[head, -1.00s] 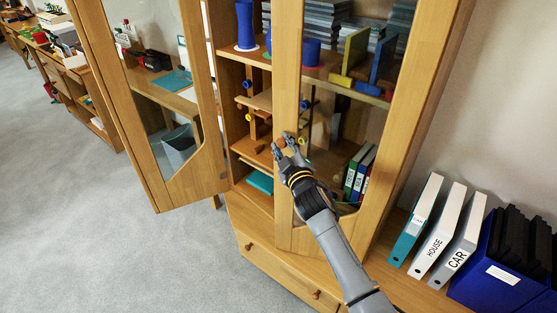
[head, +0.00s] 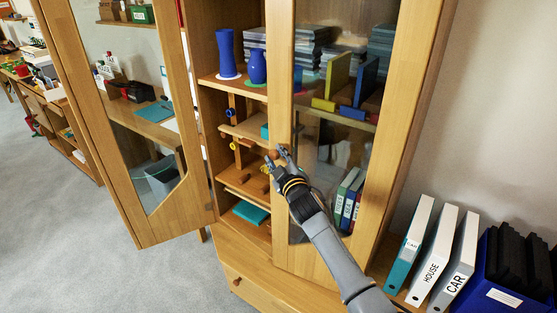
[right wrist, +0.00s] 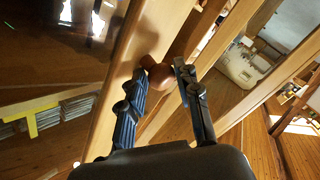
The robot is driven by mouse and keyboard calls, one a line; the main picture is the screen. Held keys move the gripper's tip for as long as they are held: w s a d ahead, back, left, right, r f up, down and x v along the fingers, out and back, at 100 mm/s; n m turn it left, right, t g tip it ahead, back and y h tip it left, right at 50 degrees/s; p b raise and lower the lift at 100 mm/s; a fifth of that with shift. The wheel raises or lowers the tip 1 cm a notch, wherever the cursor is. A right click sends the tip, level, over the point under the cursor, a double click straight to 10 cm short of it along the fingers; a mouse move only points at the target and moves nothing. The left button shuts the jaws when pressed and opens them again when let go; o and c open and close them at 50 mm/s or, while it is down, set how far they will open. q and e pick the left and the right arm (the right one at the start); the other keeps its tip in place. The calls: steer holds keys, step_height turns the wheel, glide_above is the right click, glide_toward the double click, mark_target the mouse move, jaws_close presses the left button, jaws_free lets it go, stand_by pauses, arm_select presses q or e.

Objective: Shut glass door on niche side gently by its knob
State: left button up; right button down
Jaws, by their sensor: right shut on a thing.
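The right glass door (head: 280,225) of the tall wooden cabinet has a wooden frame. It looks partly open, though the exact gap is hard to judge. Its round brown knob (head: 273,155) sits on the left stile. My right gripper (head: 279,157) is at this knob. In the right wrist view the knob (right wrist: 158,73) is between the two fingers of my right gripper (right wrist: 160,88), which is shut on it. The left glass door (head: 143,225) stands wide open on the other side. My left gripper is not in view.
Inside the cabinet are blue vases (head: 226,54), trays (head: 251,212) and binders (head: 346,200). A drawer (head: 262,290) lies below. White binders (head: 432,258) and a blue box (head: 497,288) stand at the right. Carpet (head: 65,240) is clear at left.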

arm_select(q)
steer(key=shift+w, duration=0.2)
arm_select(e)
steer(key=shift+w+a+r, duration=0.1)
steer(key=shift+a+r, duration=0.05)
steer(key=shift+r, duration=0.4)
steer(key=shift+w+a+r, duration=0.1)
steer(key=shift+r, duration=0.45)
steer(key=c, duration=1.1)
jaws_free()
steer(key=shift+w+a+f, duration=0.15)
steer(key=shift+o, duration=0.6)
steer(key=shift+w+a+f, duration=0.55)
steer(key=shift+w+f, duration=0.25)
steer(key=shift+f, duration=0.1)
steer(key=shift+s+d, duration=0.15)
steer(key=shift+d, duration=0.1)
steer(key=shift+s+d+r, duration=0.1)
steer(key=shift+s+d, duration=0.05)
steer(key=shift+d, duration=0.05)
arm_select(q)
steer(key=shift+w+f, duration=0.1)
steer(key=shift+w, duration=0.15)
arm_select(e)
steer(key=shift+d+f, duration=0.1)
steer(key=shift+f, duration=0.1)
